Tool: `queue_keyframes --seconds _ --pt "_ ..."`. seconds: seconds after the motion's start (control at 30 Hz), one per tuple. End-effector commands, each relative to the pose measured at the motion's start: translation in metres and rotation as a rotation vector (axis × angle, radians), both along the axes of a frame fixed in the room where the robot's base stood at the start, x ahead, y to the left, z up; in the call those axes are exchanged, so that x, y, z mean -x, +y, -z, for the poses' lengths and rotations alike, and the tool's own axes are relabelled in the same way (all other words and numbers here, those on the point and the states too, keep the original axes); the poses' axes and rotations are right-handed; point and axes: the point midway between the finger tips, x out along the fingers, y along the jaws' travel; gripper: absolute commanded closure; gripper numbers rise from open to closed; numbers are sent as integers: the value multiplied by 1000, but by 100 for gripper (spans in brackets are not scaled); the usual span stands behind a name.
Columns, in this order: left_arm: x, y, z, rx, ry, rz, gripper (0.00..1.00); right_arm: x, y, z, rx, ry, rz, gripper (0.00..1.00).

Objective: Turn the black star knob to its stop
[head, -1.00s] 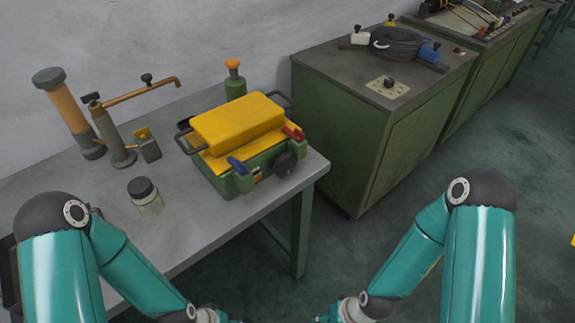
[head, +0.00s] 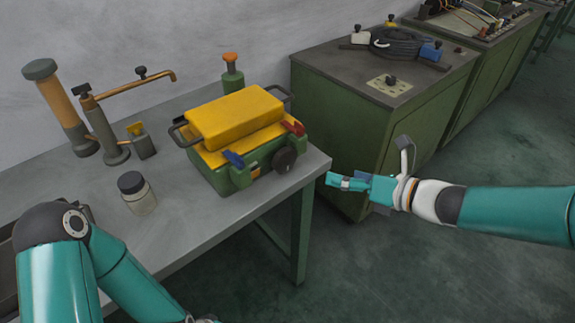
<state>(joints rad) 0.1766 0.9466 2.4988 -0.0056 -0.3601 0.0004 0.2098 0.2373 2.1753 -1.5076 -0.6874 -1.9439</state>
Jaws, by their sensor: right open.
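A round black knob (head: 285,160) sits on the front right of a green machine with a yellow top (head: 235,118), near the table's right corner. A smaller black knob (head: 391,80) stands on a pale plate on the green cabinet. I cannot tell from the shapes which is the star knob. My right gripper (head: 332,181) is open and empty, in the air to the right of the round knob and apart from it. It points left, near the table corner. My left gripper is below the bottom edge of the view.
The grey table (head: 190,215) holds a jar (head: 137,193) and a stand with a brass arm (head: 105,125). A blue lever (head: 233,158) and a red lever (head: 292,128) sit on the machine's front. The cabinet (head: 345,125) stands behind my right gripper. The table's front is mostly bare.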

Motion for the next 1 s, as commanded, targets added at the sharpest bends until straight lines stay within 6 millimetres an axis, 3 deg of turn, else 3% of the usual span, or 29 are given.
queue_keyframes --seconds 0.27,0.7,1.0 --pt "0 0 0 0 0 0 23 -14 17 3 46 -50 -38 1" --pt "0 0 -7 0 0 0 23 -74 78 35 43 -46 -34 1" --pt "0 0 -14 0 0 0 23 -104 107 49 44 -46 -32 1"
